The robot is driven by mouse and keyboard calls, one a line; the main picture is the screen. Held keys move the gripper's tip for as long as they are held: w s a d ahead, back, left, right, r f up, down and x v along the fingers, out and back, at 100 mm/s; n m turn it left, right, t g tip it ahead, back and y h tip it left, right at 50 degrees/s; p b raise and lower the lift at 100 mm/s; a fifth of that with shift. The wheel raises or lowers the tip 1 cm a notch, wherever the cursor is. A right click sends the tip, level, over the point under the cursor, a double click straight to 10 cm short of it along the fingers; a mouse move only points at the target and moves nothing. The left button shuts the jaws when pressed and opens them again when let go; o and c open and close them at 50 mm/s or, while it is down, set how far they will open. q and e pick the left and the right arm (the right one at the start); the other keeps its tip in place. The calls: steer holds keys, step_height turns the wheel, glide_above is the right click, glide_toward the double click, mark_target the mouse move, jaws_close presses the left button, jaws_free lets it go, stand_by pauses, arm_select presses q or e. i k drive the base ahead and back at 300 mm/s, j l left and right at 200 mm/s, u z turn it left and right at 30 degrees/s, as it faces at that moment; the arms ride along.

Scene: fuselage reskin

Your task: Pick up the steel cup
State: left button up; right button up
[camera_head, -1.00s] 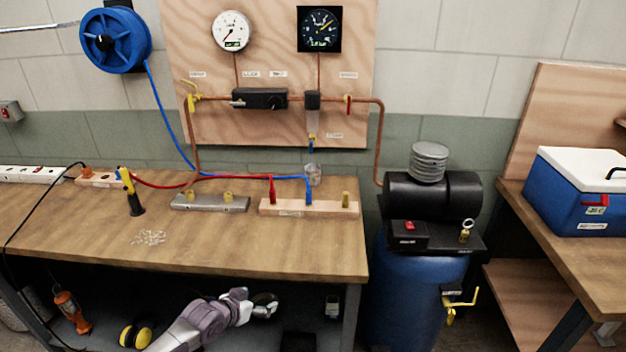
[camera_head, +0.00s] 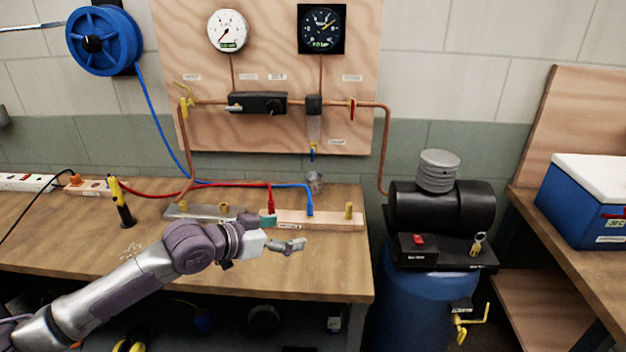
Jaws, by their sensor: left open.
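The steel cup (camera_head: 314,182) looks like a small, greyish cup at the back of the wooden workbench (camera_head: 330,270), behind the wooden block with the blue and red fittings. It stands below the hanging blue-tipped filter. My left gripper (camera_head: 298,244) is over the bench, in front of that block, nearer to me than the cup and slightly left of it. The gripper is open, with nothing seen between its fingers, and is apart from the cup. My right gripper is not in view.
The wooden block (camera_head: 335,221) with upright red, blue and brass fittings lies between gripper and cup. Red and blue hoses run left along the bench. A yellow-black tool (camera_head: 122,205) stands at left. A black and blue compressor (camera_head: 440,207) is to the right.

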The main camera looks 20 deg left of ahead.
mark_target(314, 183)
steer(key=i+j, duration=0.2)
steer(key=i, duration=0.2)
steer(key=i+j, duration=0.2)
steer(key=i, duration=0.2)
steer(key=i+j, duration=0.25)
steer(key=i, duration=0.15)
